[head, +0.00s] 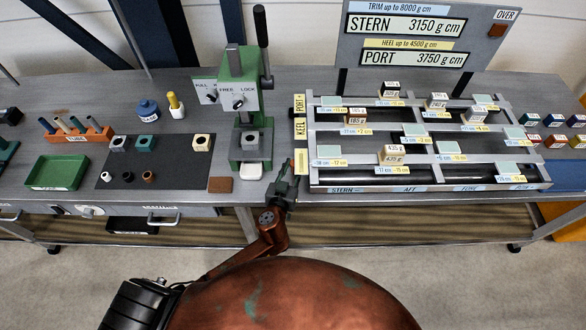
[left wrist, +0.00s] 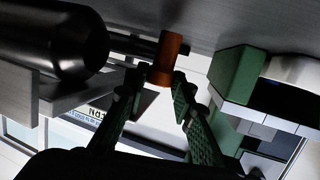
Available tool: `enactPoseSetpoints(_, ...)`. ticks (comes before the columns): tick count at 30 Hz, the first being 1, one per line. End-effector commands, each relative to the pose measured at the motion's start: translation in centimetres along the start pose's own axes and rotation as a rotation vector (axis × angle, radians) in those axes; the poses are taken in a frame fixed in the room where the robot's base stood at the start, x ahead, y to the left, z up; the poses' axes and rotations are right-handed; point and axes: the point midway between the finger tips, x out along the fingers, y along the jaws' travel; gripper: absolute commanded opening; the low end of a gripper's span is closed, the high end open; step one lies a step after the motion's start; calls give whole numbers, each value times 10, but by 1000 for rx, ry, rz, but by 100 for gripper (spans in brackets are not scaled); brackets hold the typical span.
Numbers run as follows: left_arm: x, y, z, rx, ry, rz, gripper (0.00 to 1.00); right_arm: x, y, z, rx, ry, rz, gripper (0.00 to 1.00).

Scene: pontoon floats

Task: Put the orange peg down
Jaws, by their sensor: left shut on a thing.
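In the left wrist view my left gripper (left wrist: 156,82) is shut on the orange peg (left wrist: 167,58), which sits at the fingertips. The gripper hides the peg's lower part from the head camera, and I cannot tell whether it touches anything below. My right gripper is in neither view.
The float frame (head: 426,187) with blocks stands right of the gripper, the green lever press (head: 244,72) to its left. Further left are a dark mat (head: 135,178), a green tray (head: 57,172) and an orange rack (head: 78,136). A brown pad (head: 220,184) lies near the front edge.

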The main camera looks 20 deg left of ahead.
Motion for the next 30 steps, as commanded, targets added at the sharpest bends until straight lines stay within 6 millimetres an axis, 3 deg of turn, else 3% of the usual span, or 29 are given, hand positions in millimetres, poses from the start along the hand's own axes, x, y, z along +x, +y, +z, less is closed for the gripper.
enactPoseSetpoints(3,2,0,9,1,2,1,0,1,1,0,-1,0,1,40)
enactPoseSetpoints(14,3,1,13,-2,2,1,0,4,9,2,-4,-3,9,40)
enactPoseSetpoints(15,3,1,14,-2,1,1,24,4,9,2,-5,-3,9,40)
enactPoseSetpoints(22,3,1,12,-1,2,1,40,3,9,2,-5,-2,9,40)
enactPoseSetpoints(30,3,1,12,-1,2,1,41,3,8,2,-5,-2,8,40)
